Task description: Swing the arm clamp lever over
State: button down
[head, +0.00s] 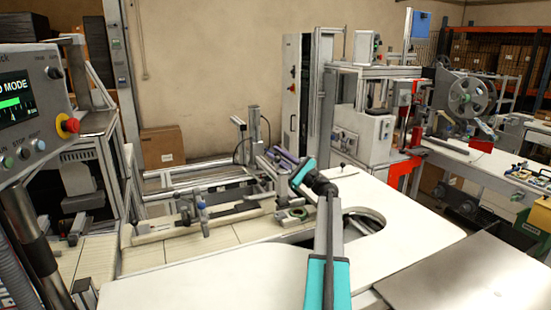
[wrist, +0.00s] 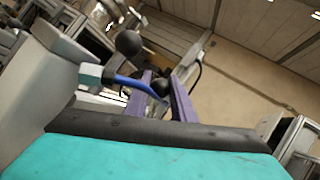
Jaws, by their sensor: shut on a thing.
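My gripper (head: 284,156) reaches out at the middle of the head view, at the far end of my teal and dark arm. Its two purple fingers (wrist: 163,84) stand on either side of the lever end in the wrist view. The clamp lever (wrist: 128,82) is a thin blue rod running from a pale teal block (wrist: 91,74) to between the fingers. A black ball (wrist: 160,88) shows between them. The gripper is shut on the lever. In the head view I cannot make out the lever behind the gripper.
A second black ball knob (wrist: 128,43) stands close by in the wrist view, beside a large grey body (wrist: 38,100). In the head view a white table (head: 200,285) with a round cutout lies below my arm. A rail with clamps (head: 200,222) is left of the gripper.

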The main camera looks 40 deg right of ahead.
jog(key=shift+s+f, duration=0.1)
jog(key=shift+f, duration=0.15)
jog(key=c, duration=1.5)
grip_release()
jog(key=shift+r, duration=0.1)
jog(key=shift+b+v, duration=1)
jog(key=shift+v, duration=2.8)
jog(key=shift+c, duration=0.3)
